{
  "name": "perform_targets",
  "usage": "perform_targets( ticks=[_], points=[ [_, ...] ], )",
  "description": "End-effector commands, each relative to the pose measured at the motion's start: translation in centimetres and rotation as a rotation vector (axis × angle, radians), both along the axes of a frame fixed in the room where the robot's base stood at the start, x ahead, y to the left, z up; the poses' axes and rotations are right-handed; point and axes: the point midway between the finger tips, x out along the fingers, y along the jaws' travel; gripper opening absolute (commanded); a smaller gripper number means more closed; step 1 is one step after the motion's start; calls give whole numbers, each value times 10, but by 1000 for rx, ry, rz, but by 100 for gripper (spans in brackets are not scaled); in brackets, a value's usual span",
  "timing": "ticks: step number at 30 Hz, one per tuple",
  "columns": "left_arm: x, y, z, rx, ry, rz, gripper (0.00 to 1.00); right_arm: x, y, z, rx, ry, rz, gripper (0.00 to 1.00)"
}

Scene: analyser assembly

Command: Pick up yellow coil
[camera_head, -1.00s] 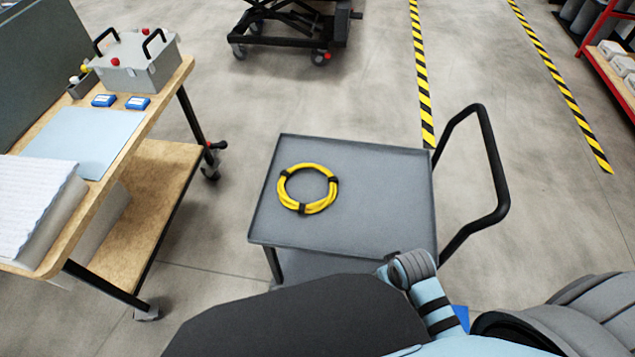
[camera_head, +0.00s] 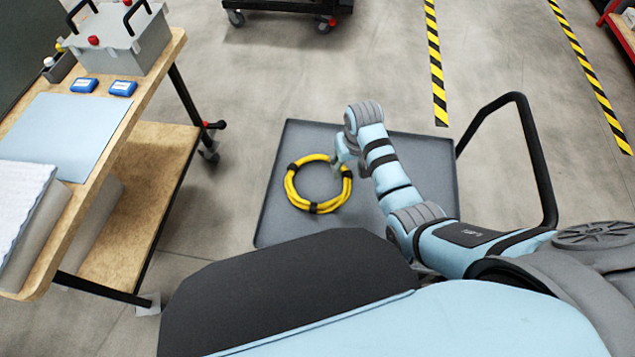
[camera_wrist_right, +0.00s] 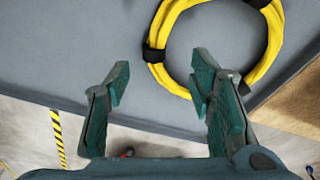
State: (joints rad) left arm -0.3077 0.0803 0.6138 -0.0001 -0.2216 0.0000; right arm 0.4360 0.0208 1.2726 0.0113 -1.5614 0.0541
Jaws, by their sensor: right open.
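The yellow coil (camera_head: 290,190) lies flat on the grey cart top (camera_head: 277,225), bound with several black straps. My right arm reaches over the cart, and my right gripper (camera_head: 344,160) is at the coil's upper right edge, partly hidden by its own wrist. In the right wrist view, my right gripper (camera_wrist_right: 160,85) is open and empty. The yellow coil (camera_wrist_right: 158,38) shows at the top of that view, beyond the fingertips, with its near rim close to the right-hand finger. I cannot tell if that finger touches it. My left gripper is not in view.
The cart has a black push handle (camera_head: 545,180) on its right. A wooden workbench (camera_head: 150,75) at left carries a grey case (camera_head: 125,40), blue boxes (camera_head: 103,87) and a light blue mat (camera_head: 70,130). The cart's left part is clear around the coil.

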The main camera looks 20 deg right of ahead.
Motion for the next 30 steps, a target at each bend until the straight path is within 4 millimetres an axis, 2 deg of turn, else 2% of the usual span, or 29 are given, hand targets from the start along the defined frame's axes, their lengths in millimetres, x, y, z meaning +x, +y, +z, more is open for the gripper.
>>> perform_targets(
  ticks=[1, 5, 11, 19, 28, 30],
  points=[
    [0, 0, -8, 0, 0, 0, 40, 2, -1, -12, 0, 0, -1, 49],
    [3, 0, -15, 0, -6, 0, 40, 5, -1, -27, 0, -1, 0, 49],
    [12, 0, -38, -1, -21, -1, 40, 13, -4, -65, 0, 0, 1, 49],
    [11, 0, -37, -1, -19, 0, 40, 15, -3, -67, -1, -3, 3, 48],
    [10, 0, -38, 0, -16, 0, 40, 15, -3, -67, 0, -3, 3, 0],
    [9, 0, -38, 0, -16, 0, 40, 15, -3, -67, 0, -3, 4, 0]
  ],
)
